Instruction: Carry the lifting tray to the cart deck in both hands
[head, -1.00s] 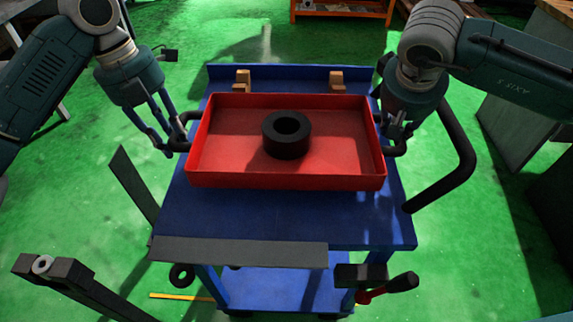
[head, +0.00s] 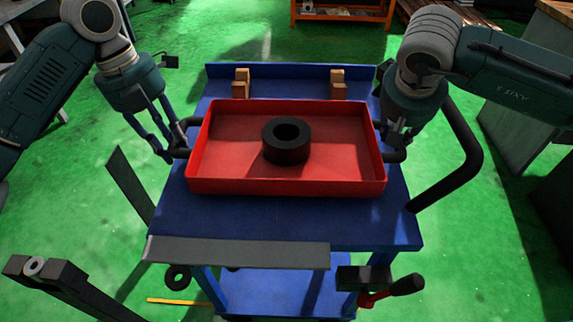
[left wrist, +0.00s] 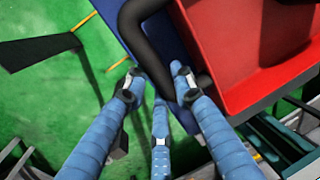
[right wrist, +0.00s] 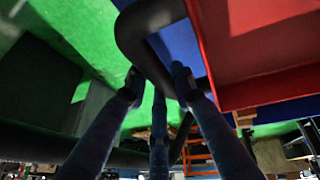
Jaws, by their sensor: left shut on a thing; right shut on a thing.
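The lifting tray is a red, shallow, rectangular tray (head: 230,184) with a black handle at each short end. A thick black ring (head: 287,152) lies in it near the middle. The tray is over the blue cart deck (head: 290,228); I cannot tell whether it touches the deck. My left gripper (head: 176,152) is shut on the tray's left handle, which also shows in the left wrist view (left wrist: 140,45). My right gripper (head: 392,142) is shut on the right handle, also seen in the right wrist view (right wrist: 135,45). The tray looks about level.
Two wooden blocks (head: 338,83) stand at the deck's back edge, beyond the tray. A black push handle (head: 470,150) curves out at the cart's right. A grey plate (head: 240,253) lies along the deck's front edge. An orange rack (head: 340,15) stands far behind.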

